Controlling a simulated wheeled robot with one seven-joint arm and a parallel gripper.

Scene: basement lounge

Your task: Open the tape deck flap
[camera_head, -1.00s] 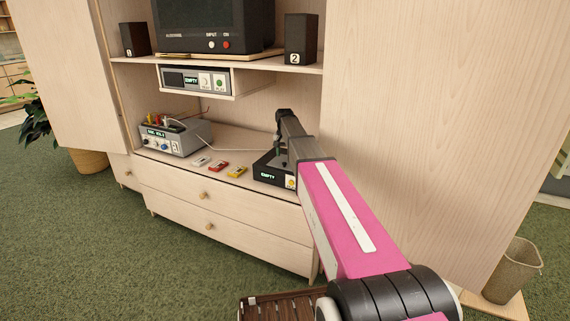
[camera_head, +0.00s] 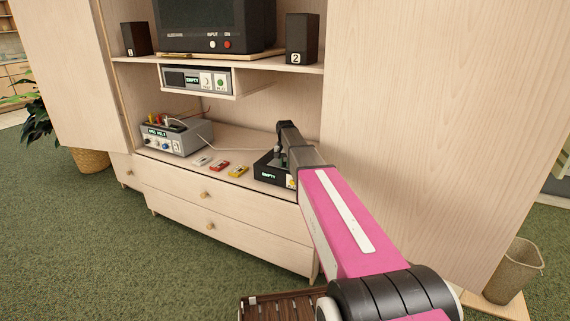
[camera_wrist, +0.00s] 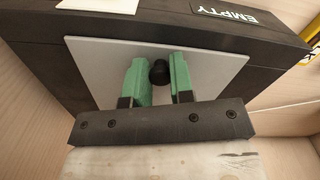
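The tape deck (camera_head: 268,175) is a black box with an "EMPTY" display, on the right of the low cabinet's top. Its flap (camera_wrist: 95,65) is a grey panel that fills much of the wrist view and lies against the black casing. A small round black knob (camera_wrist: 158,73) stands out from the flap. My gripper (camera_wrist: 159,78) has its two green fingers one on each side of the knob, close together and seemingly touching it. In the head view my gripper (camera_head: 281,157) is over the deck, and my arm hides the deck's right part.
Several small cassettes (camera_head: 219,165) lie left of the deck. A grey box with knobs and cables (camera_head: 175,138) stands farther left. A shelf unit (camera_head: 195,80) with another "EMPTY" display hangs above. A tall wooden panel (camera_head: 420,130) closes off the right side.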

